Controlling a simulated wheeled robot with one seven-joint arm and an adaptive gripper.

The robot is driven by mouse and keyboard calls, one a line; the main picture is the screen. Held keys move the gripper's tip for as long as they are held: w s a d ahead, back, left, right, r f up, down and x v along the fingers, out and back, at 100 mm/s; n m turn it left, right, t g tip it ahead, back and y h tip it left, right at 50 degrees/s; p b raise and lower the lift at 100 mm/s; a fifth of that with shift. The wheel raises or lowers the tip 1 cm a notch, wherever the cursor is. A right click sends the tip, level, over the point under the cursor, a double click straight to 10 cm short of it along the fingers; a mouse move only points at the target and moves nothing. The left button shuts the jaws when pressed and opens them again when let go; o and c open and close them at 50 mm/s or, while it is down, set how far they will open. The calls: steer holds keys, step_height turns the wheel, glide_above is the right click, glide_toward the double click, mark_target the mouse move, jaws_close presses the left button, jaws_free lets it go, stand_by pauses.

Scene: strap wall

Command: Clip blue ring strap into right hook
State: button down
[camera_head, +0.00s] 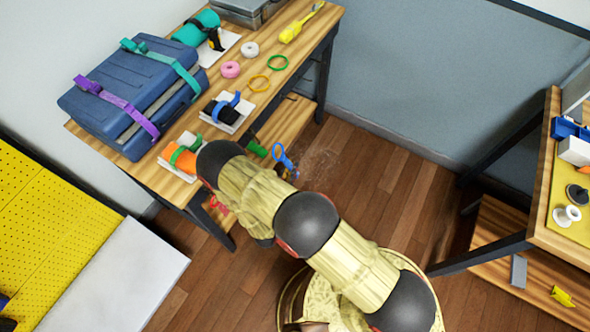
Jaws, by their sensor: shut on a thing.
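My arm reaches from the lower right to the table's front edge, and its links hide what lies beneath them. My gripper cannot be made out, so I cannot see what it holds. A blue looped piece (283,157), possibly the blue ring strap, shows just beyond my arm, past the table's front edge. I cannot tell what supports it. A blue strap (236,100) also sits around a black roll on a white pad on the table. A yellow perforated board (45,225) stands at the left.
The wooden table (296,52) holds a blue case (135,90) with purple and teal straps, an orange roll (181,157), tape rolls and rings. A white panel (115,275) lies at the lower left. Another workbench (545,232) stands right. Wooden floor (385,190) between is clear.

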steer(key=w+a+f+b, duration=0.2)
steer(key=w+a+b, duration=0.1)
steer(key=a, duration=0.3)
steer(key=shift+w+a+f+b, duration=0.3)
steer(key=shift+w+f+b, duration=0.05)
steer(key=shift+w, duration=0.35)
stand_by(0.9)
stand_by(0.7)
steer(key=c, duration=1.8)
jaws_free()
steer(key=shift+f, duration=0.1)
